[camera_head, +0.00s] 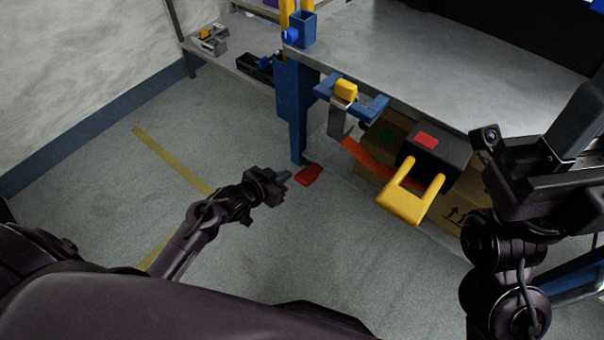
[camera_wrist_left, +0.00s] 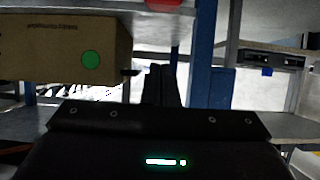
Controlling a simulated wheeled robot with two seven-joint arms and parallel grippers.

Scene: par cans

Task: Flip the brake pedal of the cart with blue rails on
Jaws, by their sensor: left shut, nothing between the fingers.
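The cart has a grey top (camera_head: 450,65) and blue legs and rails (camera_head: 297,110). A red pedal (camera_head: 309,175) sits low by the foot of its near left leg. My left gripper (camera_head: 284,178) is low over the floor, just left of the pedal. Its fingers are shut and empty, and point toward the pedal; I cannot tell whether they touch it. A red part (camera_wrist_left: 161,5) is cut off at the top edge. My right gripper (camera_head: 582,120) is at the right edge, its fingers unclear.
A black box with a yellow handle (camera_head: 403,203) juts from the cart's front side. Cardboard boxes stand under the top, one with a green dot (camera_wrist_left: 91,60). A shelf (camera_head: 235,60) stands at the back left. The floor (camera_head: 130,185) left of my left gripper is clear.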

